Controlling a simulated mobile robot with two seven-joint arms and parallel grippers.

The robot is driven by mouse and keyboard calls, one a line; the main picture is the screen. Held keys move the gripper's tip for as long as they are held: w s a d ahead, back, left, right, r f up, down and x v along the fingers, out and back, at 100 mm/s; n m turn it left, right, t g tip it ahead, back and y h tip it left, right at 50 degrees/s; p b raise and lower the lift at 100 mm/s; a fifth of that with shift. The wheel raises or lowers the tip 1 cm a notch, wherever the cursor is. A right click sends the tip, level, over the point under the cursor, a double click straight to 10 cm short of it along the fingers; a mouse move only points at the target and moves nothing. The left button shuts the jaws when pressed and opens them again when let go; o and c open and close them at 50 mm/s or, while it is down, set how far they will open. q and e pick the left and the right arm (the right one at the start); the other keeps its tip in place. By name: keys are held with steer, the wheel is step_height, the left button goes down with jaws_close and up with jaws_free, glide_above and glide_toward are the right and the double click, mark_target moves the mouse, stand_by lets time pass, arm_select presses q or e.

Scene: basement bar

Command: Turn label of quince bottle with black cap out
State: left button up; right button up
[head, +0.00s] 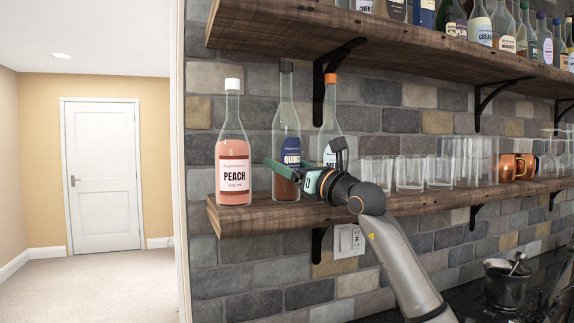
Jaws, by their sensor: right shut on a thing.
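The quince bottle (285,118) has a black cap, clear glass and brownish liquid low inside. It stands upright on the lower wooden shelf (365,207), between the other two bottles. Its dark blue label (290,150) shows the letters "QUIN" and sits toward the right of the visible side, the rest turned away or covered. My right gripper (283,171) reaches in from the right and is shut on this bottle at the label's height. Its green finger crosses the front of the bottle and hides part of the label. My left gripper is not in view.
A peach bottle (234,150) with a white cap stands close on the left. An orange-capped bottle (330,125) stands close on the right, partly behind my gripper. Several glasses (410,172) and copper mugs (507,167) line the shelf further right. An upper shelf (400,38) holds more bottles.

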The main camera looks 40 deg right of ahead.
steer(key=c, duration=0.4)
steer(key=shift+a+f+m+h+b, duration=0.1)
steer(key=shift+m+h+b, duration=0.25)
steer(key=shift+h, duration=0.35)
steer(key=shift+m+h, duration=0.55)
steer(key=shift+h, duration=0.55)
steer(key=shift+m+h+b, duration=0.3)
steer(key=shift+m+h, duration=0.1)
steer(key=shift+h, duration=0.1)
steer(key=o, duration=1.2)
steer(key=shift+s, duration=0.1)
